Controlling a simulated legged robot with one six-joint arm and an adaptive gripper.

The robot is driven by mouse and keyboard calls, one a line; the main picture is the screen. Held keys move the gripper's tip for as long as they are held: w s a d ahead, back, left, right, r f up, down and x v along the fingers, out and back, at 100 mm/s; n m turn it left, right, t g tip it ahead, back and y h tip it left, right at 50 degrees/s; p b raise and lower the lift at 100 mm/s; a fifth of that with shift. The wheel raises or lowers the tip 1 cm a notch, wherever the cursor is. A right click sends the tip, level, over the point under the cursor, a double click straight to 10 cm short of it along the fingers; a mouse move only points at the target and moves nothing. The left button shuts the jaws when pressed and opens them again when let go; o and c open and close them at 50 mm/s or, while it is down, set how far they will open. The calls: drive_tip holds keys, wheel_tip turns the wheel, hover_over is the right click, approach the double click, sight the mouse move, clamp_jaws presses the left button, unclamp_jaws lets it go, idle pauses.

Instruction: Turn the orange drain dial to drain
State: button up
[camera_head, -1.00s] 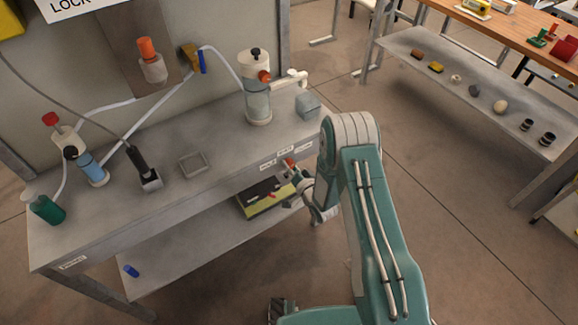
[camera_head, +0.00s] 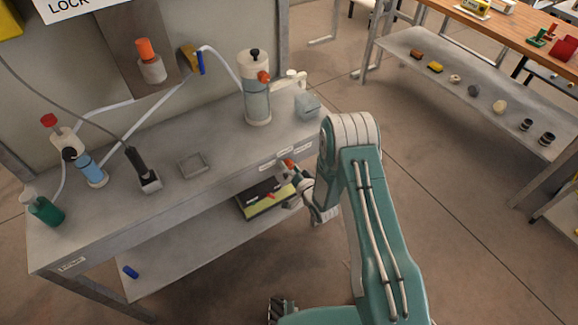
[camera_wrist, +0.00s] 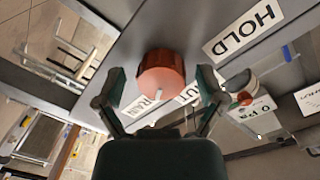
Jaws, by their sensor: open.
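The orange drain dial (camera_wrist: 162,74) is a round knob on the grey front face of the bench. It fills the middle of the wrist view, with a small white mark at its lower edge. A white "HOLD" label (camera_wrist: 244,30) is to its upper right. My gripper (camera_wrist: 160,88) is open, with one finger on each side of the dial and visible gaps. In the head view, the dial (camera_head: 289,163) shows as a small orange spot just above my gripper (camera_head: 292,176).
A yellow-green and black box (camera_head: 266,197) lies on the lower shelf by my gripper.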

drive_tip(key=v, duration=1.2)
drive_tip(key=shift+w+f, duration=0.1)
drive_tip(key=w+d+r+n+g+h, duration=0.1)
drive_tip(key=w+d+r+n+h, duration=0.15)
drive_tip(key=w+r, duration=0.55)
drive_tip(key=s+d+r+g+h, duration=0.1)
drive_tip(key=s+d+r+h, duration=0.15)
drive_tip(key=r, duration=0.55)
drive_tip(key=s+d+r+g+h, duration=0.1)
drive_tip(key=s+d+r+h, duration=0.15)
drive_tip(key=r, duration=0.45)
drive_tip(key=s+d+r+g+h, duration=0.2)
drive_tip(key=s+d+r+g, duration=0.1)
drive_tip(key=s+r, duration=0.75)
drive_tip(key=s+r+g, duration=0.3)
drive_tip(key=s, duration=1.3)
drive_tip(key=shift+s, duration=0.35)
drive_tip(key=shift+a, duration=0.15)
